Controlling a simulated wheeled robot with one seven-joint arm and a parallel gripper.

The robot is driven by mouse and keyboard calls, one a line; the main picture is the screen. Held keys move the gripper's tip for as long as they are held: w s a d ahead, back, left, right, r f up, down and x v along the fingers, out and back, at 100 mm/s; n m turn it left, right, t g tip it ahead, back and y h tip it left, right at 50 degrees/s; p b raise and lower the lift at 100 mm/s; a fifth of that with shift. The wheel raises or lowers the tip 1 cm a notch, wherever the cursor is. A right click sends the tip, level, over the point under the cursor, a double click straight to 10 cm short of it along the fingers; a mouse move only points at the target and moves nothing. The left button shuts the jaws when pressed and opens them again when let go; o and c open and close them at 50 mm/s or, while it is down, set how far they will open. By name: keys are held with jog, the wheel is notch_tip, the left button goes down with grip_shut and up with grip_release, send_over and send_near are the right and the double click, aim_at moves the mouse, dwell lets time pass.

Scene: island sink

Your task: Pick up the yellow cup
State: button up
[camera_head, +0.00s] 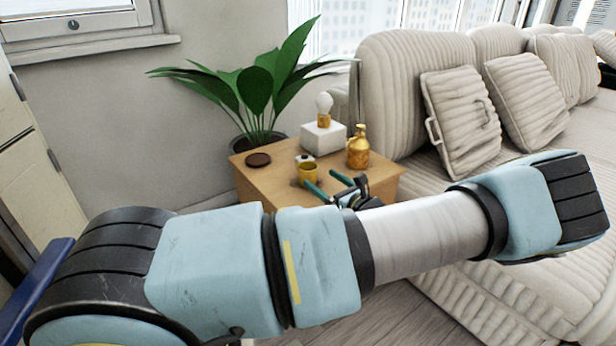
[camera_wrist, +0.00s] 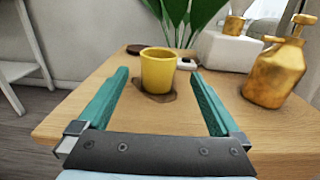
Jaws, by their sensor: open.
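The yellow cup (camera_head: 308,172) stands upright on the small wooden side table (camera_head: 270,191). In the wrist view the yellow cup (camera_wrist: 158,70) is ahead of my gripper, centred between its two fingers and a little beyond their tips. My gripper (camera_head: 323,185) is open, with teal fingers spread wide on either side of empty space. It also shows in the wrist view (camera_wrist: 160,80), low over the near part of the table. I cannot tell whether the fingertips reach alongside the cup. Much of the table's front is hidden behind my arm in the head view.
A gold bottle (camera_wrist: 272,72) stands to the right of the cup. Behind are a white block lamp (camera_head: 323,137), a small white object (camera_head: 304,158) and a dark round coaster (camera_head: 258,159). A potted plant (camera_head: 262,90) stands behind the table; a beige sofa (camera_head: 400,75) is right.

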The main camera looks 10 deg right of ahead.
aim_at(314, 173)
jog(key=x, duration=0.5)
jog(key=shift+w+a+r, duration=0.15)
jog(key=shift+r, duration=0.1)
jog(key=c, duration=1.4)
